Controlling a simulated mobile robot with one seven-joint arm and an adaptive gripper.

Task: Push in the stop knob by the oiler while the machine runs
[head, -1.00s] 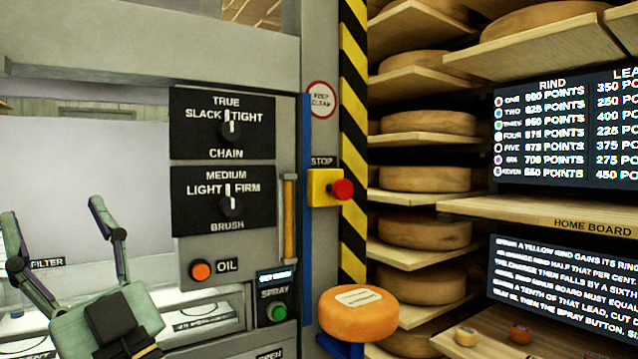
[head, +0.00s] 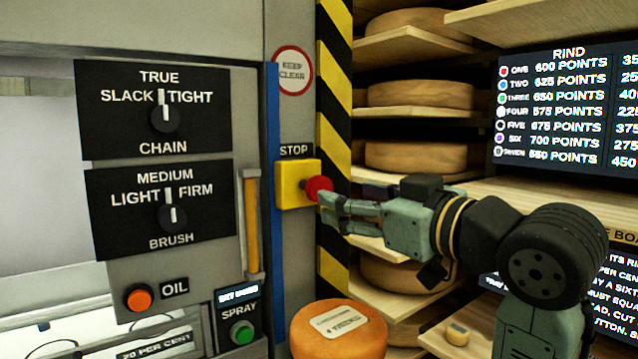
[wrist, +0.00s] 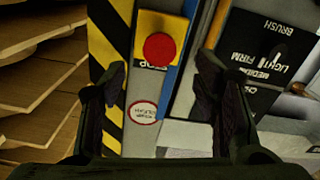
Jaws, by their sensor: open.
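The red stop knob (head: 319,189) sticks out of a yellow box (head: 293,184) under the word STOP. In the wrist view the knob (wrist: 160,48) shows between my two fingers, upper centre, on its yellow box. My gripper (head: 325,205) is open, its fingertips close beside the knob from the right in the head view. I cannot tell whether they touch it. The oiler's orange OIL button (head: 139,298) is at the lower left of the panel, and a yellowish vertical tube (head: 252,222) stands between it and the stop box.
Chain dial (head: 165,115) and brush dial (head: 173,213) are on the panel. A green spray button (head: 242,333) is below. An orange cheese wheel (head: 338,330) sits under the gripper. Shelves of wheels (head: 415,98) and a points screen (head: 560,105) stand right.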

